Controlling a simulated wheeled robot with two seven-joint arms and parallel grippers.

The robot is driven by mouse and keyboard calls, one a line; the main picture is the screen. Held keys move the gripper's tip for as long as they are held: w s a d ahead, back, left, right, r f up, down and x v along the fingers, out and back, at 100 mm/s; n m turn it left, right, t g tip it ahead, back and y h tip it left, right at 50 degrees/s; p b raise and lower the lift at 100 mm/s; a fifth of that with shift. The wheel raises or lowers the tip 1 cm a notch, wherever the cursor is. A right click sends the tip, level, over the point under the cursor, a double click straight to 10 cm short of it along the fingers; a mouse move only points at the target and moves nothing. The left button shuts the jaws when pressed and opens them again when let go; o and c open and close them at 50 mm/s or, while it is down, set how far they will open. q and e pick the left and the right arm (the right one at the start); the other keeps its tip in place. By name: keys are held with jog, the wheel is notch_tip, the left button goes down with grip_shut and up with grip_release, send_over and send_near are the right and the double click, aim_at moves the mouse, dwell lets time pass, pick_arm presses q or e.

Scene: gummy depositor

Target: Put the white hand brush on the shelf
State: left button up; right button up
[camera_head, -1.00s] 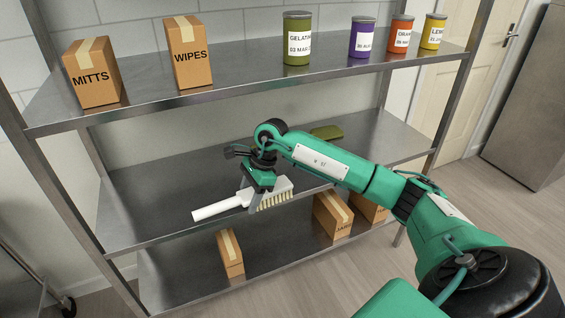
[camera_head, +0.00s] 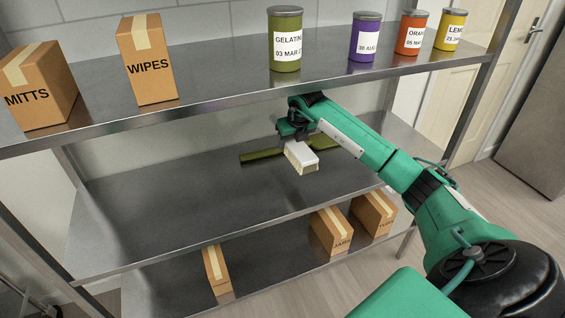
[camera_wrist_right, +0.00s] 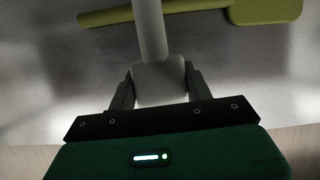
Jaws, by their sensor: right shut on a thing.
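The white hand brush (camera_head: 301,157) is in my right gripper (camera_head: 294,139), over the middle shelf (camera_head: 170,205) of the metal rack. Its white block and pale bristles face the front in the head view, and its handle is hidden there. In the right wrist view, my right gripper (camera_wrist_right: 157,90) is shut on the white block of the brush (camera_wrist_right: 158,75), with the handle pointing away. I cannot tell whether the brush touches the shelf. My left gripper is not in view.
A green long-handled brush or scraper (camera_head: 262,154) lies on the middle shelf just behind the white brush. The top shelf above holds boxes (camera_head: 147,62) and several jars (camera_head: 285,40). Boxes (camera_head: 331,232) stand on the bottom shelf. The left of the middle shelf is clear.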

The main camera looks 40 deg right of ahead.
aim_at(299, 144)
jog(key=shift+w+d+r, duration=0.15)
jog(key=shift+w+d, duration=0.05)
jog(key=shift+d, duration=0.1)
notch_tip(299, 144, down, 10)
jog(key=shift+d+r, duration=0.1)
jog(key=shift+r, duration=0.1)
jog(key=o, duration=1.1)
jog(key=shift+r, duration=0.1)
jog(key=v, duration=1.2)
